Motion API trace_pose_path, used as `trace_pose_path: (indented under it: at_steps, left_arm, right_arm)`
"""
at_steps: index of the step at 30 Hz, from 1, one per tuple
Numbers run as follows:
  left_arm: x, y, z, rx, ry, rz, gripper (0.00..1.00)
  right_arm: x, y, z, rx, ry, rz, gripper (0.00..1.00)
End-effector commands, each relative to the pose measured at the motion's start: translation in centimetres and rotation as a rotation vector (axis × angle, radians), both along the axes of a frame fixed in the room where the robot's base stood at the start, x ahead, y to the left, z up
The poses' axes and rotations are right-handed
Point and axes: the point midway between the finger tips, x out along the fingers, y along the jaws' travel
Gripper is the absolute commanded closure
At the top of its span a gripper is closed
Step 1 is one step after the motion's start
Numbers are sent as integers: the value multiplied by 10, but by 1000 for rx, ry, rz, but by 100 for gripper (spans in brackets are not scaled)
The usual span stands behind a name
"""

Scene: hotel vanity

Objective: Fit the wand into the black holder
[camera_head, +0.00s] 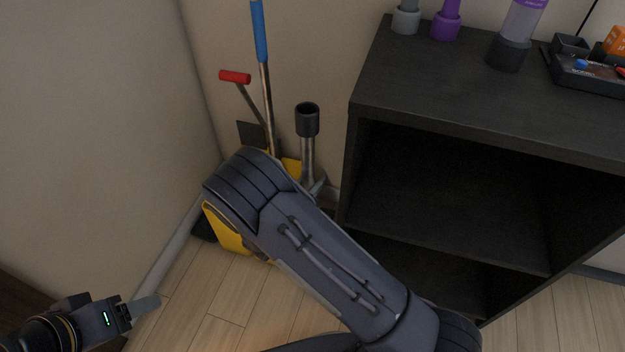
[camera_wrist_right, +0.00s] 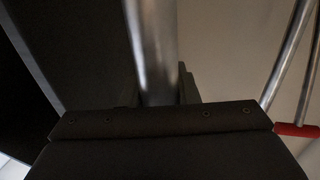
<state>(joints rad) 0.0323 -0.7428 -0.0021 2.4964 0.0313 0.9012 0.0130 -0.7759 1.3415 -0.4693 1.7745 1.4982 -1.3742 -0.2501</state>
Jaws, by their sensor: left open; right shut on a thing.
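A metal tube, likely the wand, (camera_head: 308,158) stands near the wall left of the black shelf in the head view, with a black open cup (camera_head: 307,118) at its top. I cannot tell whether this cup is the holder or part of the tube. My right arm hides the tube's lower part. In the right wrist view, my right gripper (camera_wrist_right: 160,98) is shut on a metal tube (camera_wrist_right: 153,45), which appears to be the same one. My left gripper (camera_head: 140,305) is open and empty, low at the left of the head view, far from the tube.
A black shelf unit (camera_head: 440,112) stands at the right, with bottles and a tray (camera_head: 590,82) on top. A blue-handled pole (camera_head: 260,35), a red-handled tool (camera_head: 235,77) and a yellow object (camera_head: 226,232) crowd the corner. The wooden floor (camera_head: 205,290) in front is clear.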

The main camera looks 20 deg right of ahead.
Motion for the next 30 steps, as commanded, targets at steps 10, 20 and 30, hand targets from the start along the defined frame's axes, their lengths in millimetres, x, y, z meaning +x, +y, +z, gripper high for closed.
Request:
trace_pose_path:
  at_steps: [10, 20, 30]
  left_arm:
    - [0, 0, -1, 0, 0, 0, 41]
    - [0, 0, -6, 0, 0, 0, 41]
    - [0, 0, -6, 0, 0, 0, 41]
  right_arm:
    - [0, 0, 0, 0, -1, 0, 100]
    - [0, 0, -5, 0, -1, 0, 100]
    - [0, 0, -5, 0, -1, 0, 100]
